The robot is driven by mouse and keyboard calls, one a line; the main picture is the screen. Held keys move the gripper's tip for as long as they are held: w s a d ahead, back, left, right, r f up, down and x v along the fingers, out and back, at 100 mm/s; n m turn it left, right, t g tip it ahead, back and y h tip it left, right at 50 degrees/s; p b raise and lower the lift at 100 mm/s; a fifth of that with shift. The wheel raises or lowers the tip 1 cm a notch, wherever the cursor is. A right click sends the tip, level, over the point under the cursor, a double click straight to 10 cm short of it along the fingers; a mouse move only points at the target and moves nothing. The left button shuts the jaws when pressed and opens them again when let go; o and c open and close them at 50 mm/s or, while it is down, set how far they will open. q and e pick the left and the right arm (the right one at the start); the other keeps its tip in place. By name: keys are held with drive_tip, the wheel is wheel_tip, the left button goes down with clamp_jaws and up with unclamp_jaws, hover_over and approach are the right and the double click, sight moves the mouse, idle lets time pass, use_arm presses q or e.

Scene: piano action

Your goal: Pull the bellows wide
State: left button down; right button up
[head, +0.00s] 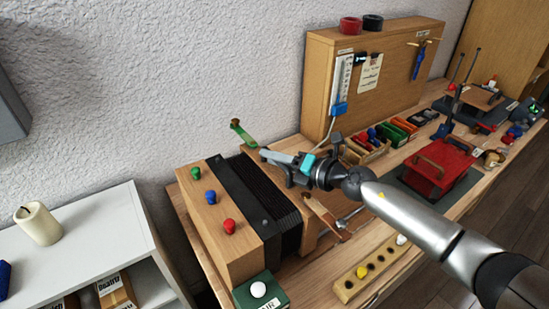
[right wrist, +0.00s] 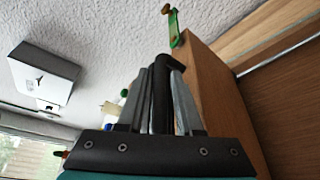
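The bellows (head: 262,193) are a black pleated body between a wooden block (head: 207,222) on the left, with green, blue and red knobs, and a wooden end board (head: 318,213) on the right. The pleats look close together. My right gripper (head: 278,160) is above the right end of the bellows. In the right wrist view a black handle (right wrist: 162,88) stands between its fingers and fills the gap, beside a wooden board (right wrist: 225,105). The fingers look shut on it. The handle is mostly hidden in the head view. My left gripper is not in view.
A green lever (head: 242,133) rises behind the bellows. A green box with a white button (head: 259,291) stands in front. A wooden strip with several holes (head: 375,268) lies to the right. A tall wooden panel (head: 320,88) stands behind. A white shelf (head: 95,240) is at left.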

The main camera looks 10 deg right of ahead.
clamp_jaws()
idle(1.1)
